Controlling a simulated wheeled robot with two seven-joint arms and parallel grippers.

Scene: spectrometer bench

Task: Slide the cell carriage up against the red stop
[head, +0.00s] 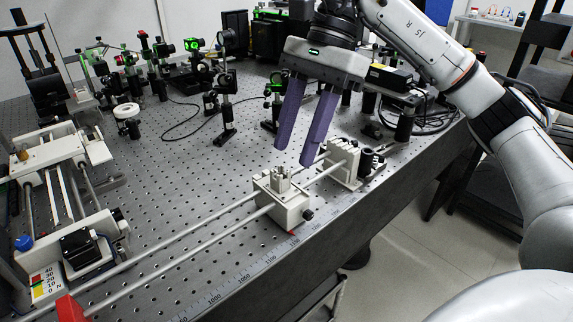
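The cell carriage (285,208) is a white block with a small slotted holder on top, riding on two parallel rails (170,252). It sits toward the right end of the rails. The red stop (70,309) is at the lower left, partly cut off by the picture edge, with a long stretch of bare rail between it and the carriage. My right gripper (292,147) has two purple fingers pointing down above and slightly behind the carriage. They are apart from each other, empty and not touching the carriage. My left gripper is out of view.
A white end block (343,163) holds the rails at the right. A ruler strip (245,280) runs along the bench's front edge. A white-railed stage (65,190) stands at left. Optics posts (224,105) and cables fill the back. The perforated tabletop (185,180) behind the rails is mostly clear.

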